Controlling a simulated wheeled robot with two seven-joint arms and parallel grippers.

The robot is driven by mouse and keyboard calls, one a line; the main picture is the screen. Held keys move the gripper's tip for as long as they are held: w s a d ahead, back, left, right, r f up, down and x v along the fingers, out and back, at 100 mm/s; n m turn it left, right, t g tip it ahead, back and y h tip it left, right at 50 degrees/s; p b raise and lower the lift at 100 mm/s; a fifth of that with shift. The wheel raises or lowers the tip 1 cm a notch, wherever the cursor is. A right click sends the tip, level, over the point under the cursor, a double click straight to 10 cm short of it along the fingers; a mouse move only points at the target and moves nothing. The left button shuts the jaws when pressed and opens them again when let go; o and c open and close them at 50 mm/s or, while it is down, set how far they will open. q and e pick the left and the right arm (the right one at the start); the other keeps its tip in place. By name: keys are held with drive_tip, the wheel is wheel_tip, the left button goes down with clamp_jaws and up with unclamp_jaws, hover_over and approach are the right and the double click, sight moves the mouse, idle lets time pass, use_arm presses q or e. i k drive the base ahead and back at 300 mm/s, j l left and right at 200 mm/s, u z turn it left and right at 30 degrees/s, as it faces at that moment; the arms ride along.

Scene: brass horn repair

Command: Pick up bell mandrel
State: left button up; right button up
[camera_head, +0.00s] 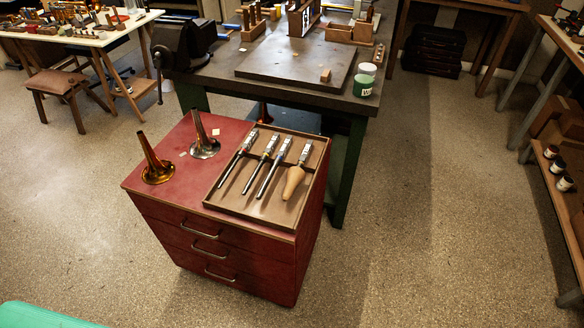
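A wooden tray (234,214) lies on top of a red drawer cabinet (172,204). Several long tools with pale labels at their far ends lie side by side in it, and the labels are too small to read. The rightmost tool has a tan, bulbous tapered end (293,183); the others, such as one metal rod (268,178), are slim. I cannot tell for sure which one is the bell mandrel. A brass horn bell (157,170) and a silvery horn bell (204,147) stand flared end down left of the tray. Neither of my grippers is in view.
A stool (66,86) and a cluttered white table are at left. Shelves with jars line the right. Speckled floor is clear around the cabinet's front and right.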

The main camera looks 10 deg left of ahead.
sight(296, 175)
drive_tip(key=u, duration=1.6)
drive_tip(key=l+u, duration=0.7)
drive_tip(key=l, duration=0.15)
drive_tip(key=l+u, duration=0.4)
